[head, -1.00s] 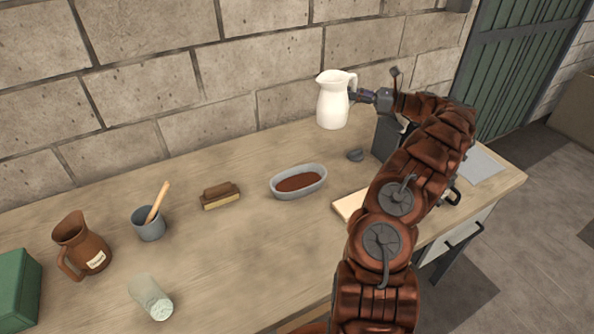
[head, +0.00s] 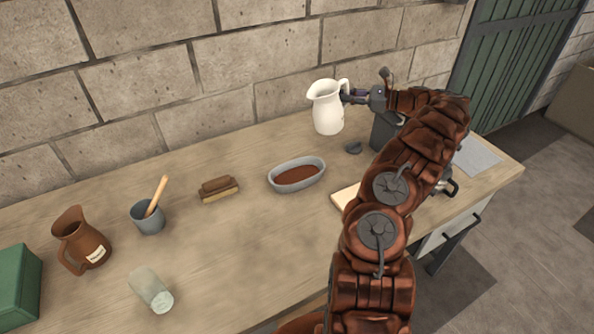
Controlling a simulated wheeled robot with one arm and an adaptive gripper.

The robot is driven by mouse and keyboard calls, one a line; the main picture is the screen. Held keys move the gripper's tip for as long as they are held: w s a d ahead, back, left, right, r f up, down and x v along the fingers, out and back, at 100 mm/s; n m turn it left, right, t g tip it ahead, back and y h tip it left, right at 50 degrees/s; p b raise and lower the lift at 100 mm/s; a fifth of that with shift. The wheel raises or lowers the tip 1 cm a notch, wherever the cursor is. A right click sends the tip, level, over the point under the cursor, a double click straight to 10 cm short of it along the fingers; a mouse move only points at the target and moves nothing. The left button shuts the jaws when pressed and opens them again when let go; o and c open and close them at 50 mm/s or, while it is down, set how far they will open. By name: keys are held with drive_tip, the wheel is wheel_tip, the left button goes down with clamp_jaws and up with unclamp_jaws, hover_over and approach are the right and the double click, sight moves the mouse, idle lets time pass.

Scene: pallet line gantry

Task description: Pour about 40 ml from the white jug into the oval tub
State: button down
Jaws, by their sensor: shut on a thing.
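The white jug (head: 327,110) is held by my gripper (head: 349,96), which is shut on its handle side. The jug tilts slightly, with its spout toward the left. It is up and behind the oval tub, near the wall. The grey oval tub (head: 298,187) stands on the bench and has a reddish-brown content in it. No stream shows between the jug and the tub. The inside of the jug is hidden.
A brush (head: 218,189), a grey cup with a wooden handle (head: 148,218), a brown jug (head: 82,242), a lying glass (head: 151,289) and a green box (head: 17,285) are to the left. A small dark object (head: 353,147) and a board (head: 346,196) are near my arm.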

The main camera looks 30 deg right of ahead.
sight(331, 117)
drive_tip(key=f, duration=0.2)
drive_tip(key=a+f+n+h, duration=0.1)
drive_tip(key=f, duration=0.1)
drive_tip(key=a+f+n, duration=0.1)
drive_tip(key=f, duration=0.1)
drive_tip(key=shift+s+a+g+h, duration=0.1)
drive_tip(key=shift+g+h, duration=0.2)
drive_tip(key=shift+g, duration=0.1)
drive_tip(key=shift+a+n, duration=0.15)
drive_tip(key=shift+n, duration=0.15)
drive_tip(key=shift+a+r+n+g+h, duration=0.15)
drive_tip(key=shift+a+r+n+h, duration=0.1)
drive_tip(key=shift+a+n+h, duration=0.15)
drive_tip(key=shift+a+r+n+g+h, duration=0.2)
drive_tip(key=shift+a+r+h, duration=0.1)
drive_tip(key=shift+a, duration=0.2)
drive_tip(key=shift+s+a+r+n+h, duration=0.1)
drive_tip(key=shift+a+n+h, duration=0.2)
drive_tip(key=shift+n, duration=0.1)
drive_tip(key=shift+a+f+n+h+b, duration=0.2)
drive_tip(key=shift+f+n+h+b, duration=0.1)
drive_tip(key=shift+f+h, duration=0.2)
drive_tip(key=shift+a, duration=0.15)
drive_tip(key=shift+a+f+b, duration=0.1)
drive_tip(key=shift+b, duration=0.35)
drive_tip(key=shift+a+r+n+h+b, duration=0.25)
drive_tip(key=shift+n+h+b, duration=0.15)
drive_tip(key=shift+b, duration=0.2)
